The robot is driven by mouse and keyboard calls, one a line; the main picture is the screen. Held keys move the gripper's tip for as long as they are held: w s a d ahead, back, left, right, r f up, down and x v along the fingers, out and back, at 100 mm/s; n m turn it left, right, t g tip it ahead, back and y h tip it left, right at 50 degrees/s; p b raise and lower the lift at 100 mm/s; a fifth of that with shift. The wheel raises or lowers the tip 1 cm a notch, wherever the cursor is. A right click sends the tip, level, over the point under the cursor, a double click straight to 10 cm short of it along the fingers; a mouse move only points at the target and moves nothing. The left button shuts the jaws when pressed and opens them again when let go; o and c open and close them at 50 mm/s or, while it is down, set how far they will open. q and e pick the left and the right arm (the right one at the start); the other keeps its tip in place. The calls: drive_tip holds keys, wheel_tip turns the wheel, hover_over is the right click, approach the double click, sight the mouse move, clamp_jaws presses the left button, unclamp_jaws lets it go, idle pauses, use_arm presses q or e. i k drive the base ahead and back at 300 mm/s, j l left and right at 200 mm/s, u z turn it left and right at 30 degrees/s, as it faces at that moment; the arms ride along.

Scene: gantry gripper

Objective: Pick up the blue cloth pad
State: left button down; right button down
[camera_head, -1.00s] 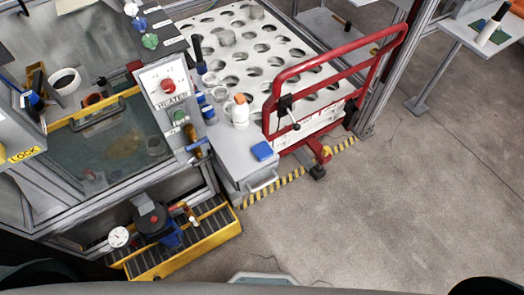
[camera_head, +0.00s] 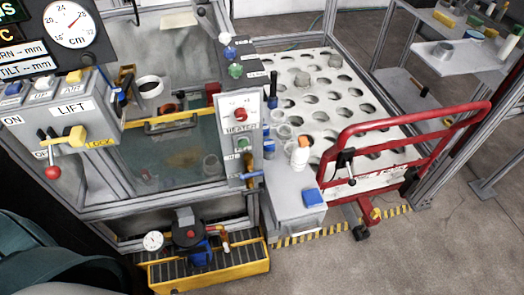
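The blue cloth pad (camera_head: 313,197) lies flat near the front right corner of a small grey side table (camera_head: 285,205), right of the heater panel. A white bottle with an orange cap (camera_head: 300,154) stands behind the pad on the same table. Neither of my grippers shows in the head view, and nothing touches the pad.
A red tubular rail (camera_head: 400,122) stands right of the pad, before a white board with round holes (camera_head: 325,62). The heater post (camera_head: 241,125) rises to the left. A yellow tray with a pump (camera_head: 207,270) sits low in front. Floor at lower right is clear.

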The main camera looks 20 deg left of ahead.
sight(312, 198)
drive_tip(key=i+l+u, duration=0.15)
drive_tip(key=l+u, duration=0.15)
drive_tip(key=l, duration=0.4)
drive_tip(key=l+u, duration=0.3)
drive_tip(key=l, duration=0.4)
drive_tip(key=i, duration=0.05)
